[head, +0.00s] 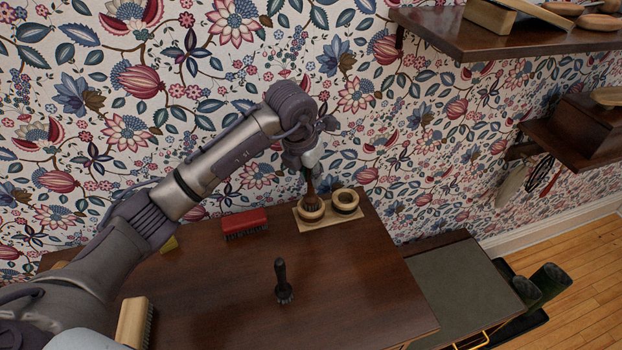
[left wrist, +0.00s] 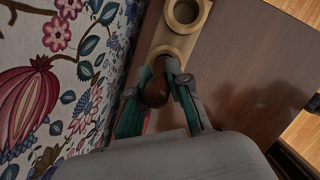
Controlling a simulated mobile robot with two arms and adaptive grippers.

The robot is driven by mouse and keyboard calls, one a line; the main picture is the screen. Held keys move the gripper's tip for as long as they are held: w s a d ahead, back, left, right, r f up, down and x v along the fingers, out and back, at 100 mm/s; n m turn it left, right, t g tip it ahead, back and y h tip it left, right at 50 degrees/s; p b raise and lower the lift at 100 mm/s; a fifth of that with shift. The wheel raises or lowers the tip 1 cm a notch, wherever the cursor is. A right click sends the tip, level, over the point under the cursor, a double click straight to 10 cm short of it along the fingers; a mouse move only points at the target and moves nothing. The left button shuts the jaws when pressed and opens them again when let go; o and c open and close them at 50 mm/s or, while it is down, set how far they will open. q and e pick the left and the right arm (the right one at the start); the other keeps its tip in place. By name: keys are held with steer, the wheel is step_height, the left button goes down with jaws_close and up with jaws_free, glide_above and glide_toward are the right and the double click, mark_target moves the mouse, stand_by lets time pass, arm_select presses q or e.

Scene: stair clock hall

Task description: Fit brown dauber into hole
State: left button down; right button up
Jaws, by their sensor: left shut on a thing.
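The brown dauber (head: 310,196) is upright in the left ring of the wooden holder, its bristle end at or inside the hole. How deep it sits is hard to tell. My left gripper (head: 309,172) is shut on its handle from above. In the left wrist view the fingers (left wrist: 158,92) close on both sides of the brown knob (left wrist: 157,90). The holder (head: 333,227) is a pale board with two raised rings, near the back edge of the table. The right ring (head: 345,200) is empty. My right gripper is not in view.
A black dauber (head: 283,284) stands on the dark table (head: 330,300). A red brush (head: 245,223) lies left of the holder, and a wooden brush (head: 134,322) lies front left. The patterned wall is close behind. A shelf (head: 480,35) hangs upper right.

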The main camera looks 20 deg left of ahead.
mark_target(311, 197)
arm_select(q)
step_height(311, 197, down, 2)
steer(key=shift+f+p, duration=0.15)
steer(key=shift+p, duration=0.2)
steer(key=shift+f, duration=0.2)
steer(key=shift+f+b, duration=0.25)
steer(key=shift+b, duration=0.05)
steer(key=c, duration=1.1)
jaws_free()
steer(key=shift+r, duration=0.1)
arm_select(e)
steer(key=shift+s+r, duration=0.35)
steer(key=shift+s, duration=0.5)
